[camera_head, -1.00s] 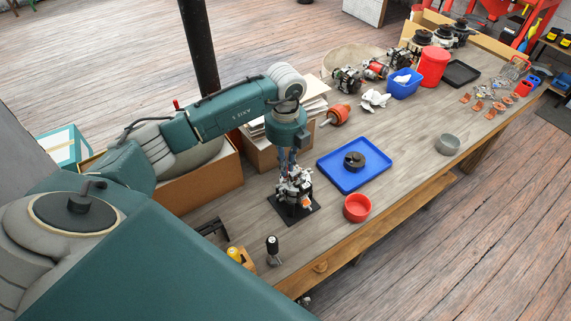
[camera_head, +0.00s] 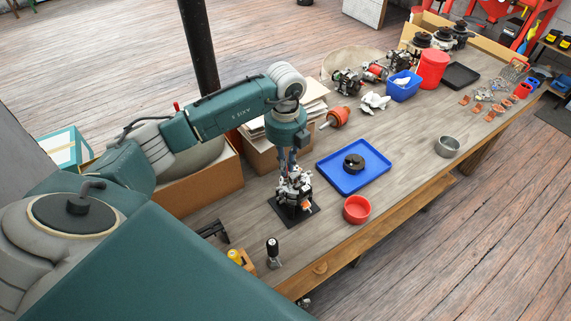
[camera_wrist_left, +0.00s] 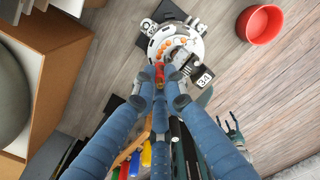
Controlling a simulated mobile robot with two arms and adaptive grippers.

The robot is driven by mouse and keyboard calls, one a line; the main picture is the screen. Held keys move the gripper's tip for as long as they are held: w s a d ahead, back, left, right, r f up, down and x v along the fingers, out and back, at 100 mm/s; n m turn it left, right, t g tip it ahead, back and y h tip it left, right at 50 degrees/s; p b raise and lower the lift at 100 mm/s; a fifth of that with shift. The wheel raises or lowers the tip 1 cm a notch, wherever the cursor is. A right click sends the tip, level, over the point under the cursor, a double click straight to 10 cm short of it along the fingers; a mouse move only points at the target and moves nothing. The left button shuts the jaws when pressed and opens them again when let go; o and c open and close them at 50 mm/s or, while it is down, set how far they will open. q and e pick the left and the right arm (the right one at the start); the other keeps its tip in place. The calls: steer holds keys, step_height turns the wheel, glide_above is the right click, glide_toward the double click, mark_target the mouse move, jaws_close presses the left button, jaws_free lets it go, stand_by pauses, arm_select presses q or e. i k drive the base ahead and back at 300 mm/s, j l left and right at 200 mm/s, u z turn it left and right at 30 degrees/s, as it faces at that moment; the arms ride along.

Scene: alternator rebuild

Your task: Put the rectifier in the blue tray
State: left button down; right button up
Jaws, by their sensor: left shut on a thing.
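The blue tray (camera_head: 336,179) lies flat on the bench with a dark round part (camera_head: 354,163) in it. Left of it, a silver alternator body (camera_head: 302,183) stands on a black base plate (camera_head: 303,215). In the left wrist view the alternator (camera_wrist_left: 188,33) shows orange spots on its face. My left gripper (camera_head: 291,170) points down over it. In the wrist view its blue fingers (camera_wrist_left: 161,84) are shut on a small red and yellow thing (camera_wrist_left: 160,72), like a tool handle. I cannot clearly pick out the rectifier.
A red bowl (camera_head: 356,209) stands close to the tray's front edge. A black-handled tool (camera_head: 272,246) stands near the front edge of the bench. Cardboard boxes (camera_head: 215,180) are behind my left arm. Bare bench lies right of the tray, up to a grey bowl (camera_head: 448,146).

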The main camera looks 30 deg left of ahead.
mark_target(372, 166)
steer(key=i+l+u, duration=0.15)
steer(key=i+l, duration=0.2)
steer(key=i, duration=0.2)
steer(key=i+l+u, duration=0.1)
steer(key=i+l, duration=0.3)
steer(key=i, duration=0.15)
